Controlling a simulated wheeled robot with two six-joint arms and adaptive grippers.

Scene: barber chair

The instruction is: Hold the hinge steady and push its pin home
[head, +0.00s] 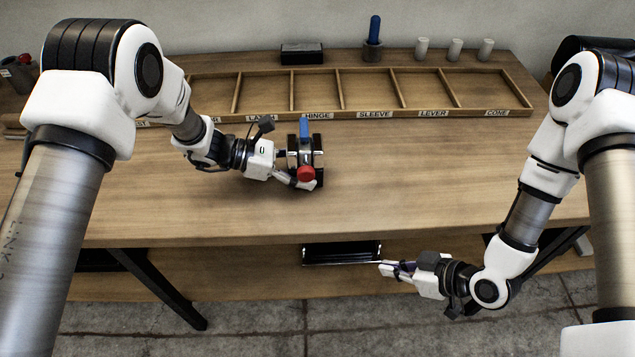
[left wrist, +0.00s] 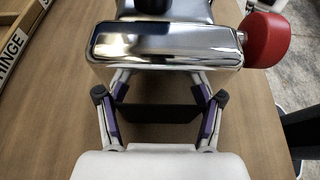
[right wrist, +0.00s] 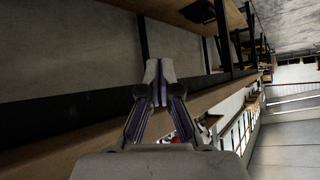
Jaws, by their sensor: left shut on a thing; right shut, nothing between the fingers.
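The hinge (head: 319,160) is a chrome block with dark and blue parts, standing on the wooden table in front of the tray's HINGE label. Its red-headed pin (head: 306,173) is on the near side. In the left wrist view, the red head (left wrist: 265,38) stands off the chrome body (left wrist: 165,45) with a short shank showing between them. My left gripper (head: 299,181) is shut on the hinge from the left; its fingertips are partly hidden under the body in the left wrist view. My right gripper (head: 383,268) is shut and empty, beyond the table's front edge, apart from the hinge.
A divided wooden tray (head: 335,115) with labels lies behind the hinge. Behind it stand a black box (head: 302,54), a blue-handled thing in a dark holder (head: 374,42) and three pale cylinders (head: 455,49). The table (head: 430,180) is clear right of the hinge.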

